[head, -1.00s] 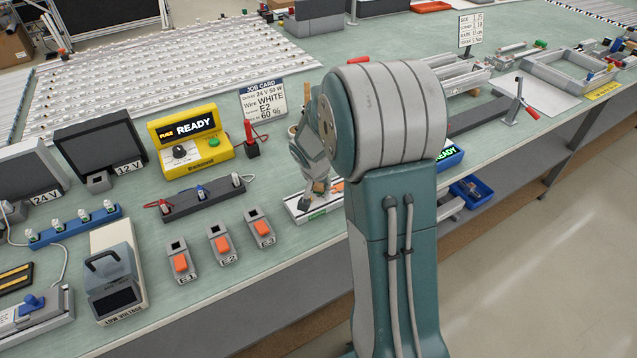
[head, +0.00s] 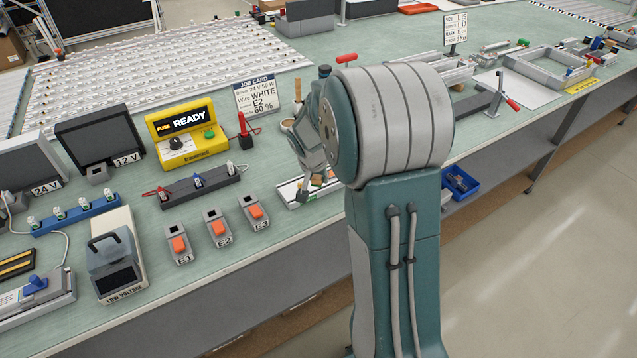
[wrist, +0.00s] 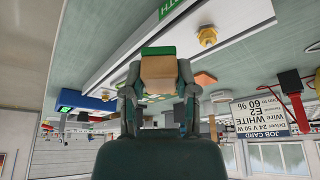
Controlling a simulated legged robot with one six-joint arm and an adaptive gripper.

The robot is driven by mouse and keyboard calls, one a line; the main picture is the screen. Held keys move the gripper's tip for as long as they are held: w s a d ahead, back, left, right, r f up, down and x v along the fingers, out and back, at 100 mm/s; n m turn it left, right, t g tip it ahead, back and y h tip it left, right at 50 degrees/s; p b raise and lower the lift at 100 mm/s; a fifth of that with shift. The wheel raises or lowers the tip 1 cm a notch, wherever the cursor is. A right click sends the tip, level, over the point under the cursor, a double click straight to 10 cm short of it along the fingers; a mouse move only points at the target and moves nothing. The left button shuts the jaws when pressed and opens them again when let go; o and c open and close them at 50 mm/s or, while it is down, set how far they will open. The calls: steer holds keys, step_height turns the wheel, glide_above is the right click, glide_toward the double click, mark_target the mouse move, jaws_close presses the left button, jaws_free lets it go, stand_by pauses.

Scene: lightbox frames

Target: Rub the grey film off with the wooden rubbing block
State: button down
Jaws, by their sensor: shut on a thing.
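The wooden rubbing block (wrist: 158,73) is tan with a green face and sits between the two fingers of my gripper (wrist: 158,92) in the wrist view. My gripper is shut on it. In the head view my gripper (head: 318,176) is beside the long white plate (head: 288,194), partly hidden by my arm. The same white plate (wrist: 125,50) lies just beyond the block in the wrist view, with a green label and a brass knob. I cannot tell whether the block touches the plate. I cannot make out the grey film.
A job card (head: 258,95) and a red probe (head: 245,133) on a black base stand behind the plate. A yellow fuse tester (head: 186,135) reads READY. Orange switches (head: 219,228) stand to the left. The bench's front edge runs close by, with a blue bin (head: 461,184) below it.

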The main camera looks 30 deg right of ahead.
steer(key=r, duration=0.3)
steer(key=shift+d+r, duration=0.15)
steer(key=shift+d, duration=0.1)
steer(key=shift+a+r, duration=0.2)
steer(key=shift+r, duration=0.75)
steer(key=shift+d, duration=0.1)
